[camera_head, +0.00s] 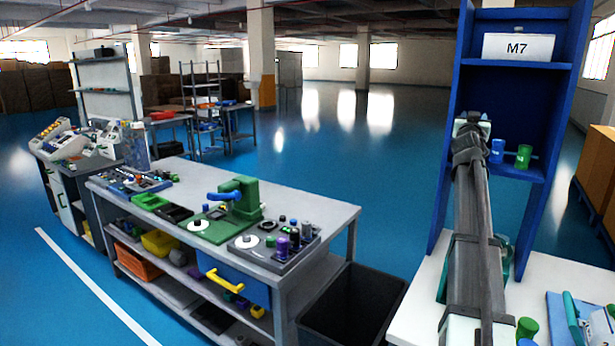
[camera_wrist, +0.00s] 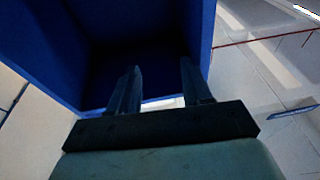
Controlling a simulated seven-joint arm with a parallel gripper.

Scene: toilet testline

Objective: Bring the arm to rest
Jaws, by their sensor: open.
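My arm (camera_head: 475,230) rises on the right of the head view, in front of a tall blue shelf unit (camera_head: 443,150). My gripper's end is at the arm's far tip in that view, too small to make out its fingers. In the wrist view my gripper (camera_wrist: 160,85) shows two dark fingers set apart with nothing between them. It is open and empty. Beyond the fingers is a blue box-like part (camera_wrist: 200,30) with a dark inside.
The shelf carries a white bin marked M7 (camera_head: 518,47) and blue and green cylinders (camera_head: 523,156). A white table (camera_head: 540,280) lies below. A grey workbench (camera_head: 310,215) with fixtures stands left, a black bin (camera_head: 355,300) beside it. The blue floor (camera_head: 340,140) behind is clear.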

